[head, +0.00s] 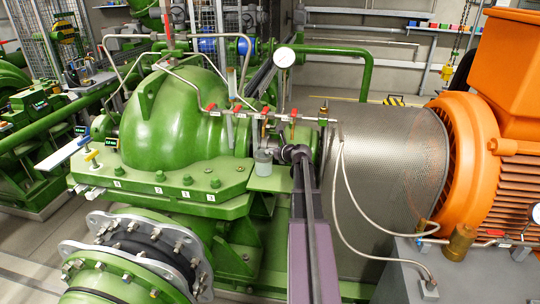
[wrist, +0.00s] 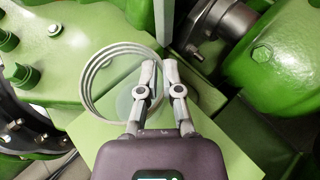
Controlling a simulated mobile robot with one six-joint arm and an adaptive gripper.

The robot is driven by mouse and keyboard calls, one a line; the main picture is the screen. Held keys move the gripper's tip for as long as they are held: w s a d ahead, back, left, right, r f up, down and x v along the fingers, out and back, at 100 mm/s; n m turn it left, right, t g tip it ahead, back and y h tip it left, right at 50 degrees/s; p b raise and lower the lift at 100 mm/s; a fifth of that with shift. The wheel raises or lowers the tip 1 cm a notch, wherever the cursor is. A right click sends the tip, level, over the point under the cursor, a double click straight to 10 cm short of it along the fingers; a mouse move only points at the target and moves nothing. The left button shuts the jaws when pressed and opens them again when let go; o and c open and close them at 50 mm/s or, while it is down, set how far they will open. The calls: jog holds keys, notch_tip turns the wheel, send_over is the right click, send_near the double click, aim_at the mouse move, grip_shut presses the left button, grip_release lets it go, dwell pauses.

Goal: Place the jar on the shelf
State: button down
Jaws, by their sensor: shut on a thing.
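The jar (head: 263,168) is a small grey, see-through cup. In the head view it is upright at the small green shelf (head: 284,184) on the side of the green pump casing. In the wrist view the jar's round ribbed rim (wrist: 88,80) lies over the pale green shelf plate (wrist: 88,135). My gripper (wrist: 152,72) is shut on the jar's wall at its right side, with one finger inside the rim and one outside. In the head view my gripper (head: 284,154) is just right of the jar. I cannot tell whether the jar's bottom touches the shelf.
The green pump casing (head: 175,115) is to the left. A perforated guard (head: 385,160) and an orange motor (head: 500,150) are to the right.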

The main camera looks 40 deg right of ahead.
jog(key=shift+f, duration=0.1)
jog(key=c, duration=1.3)
grip_release()
jog(key=o, duration=0.5)
jog(key=shift+r, duration=0.2)
jog(key=p+v, duration=0.4)
jog(key=v, duration=0.8)
jog(key=shift+p, duration=0.35)
jog(key=shift+f, duration=0.1)
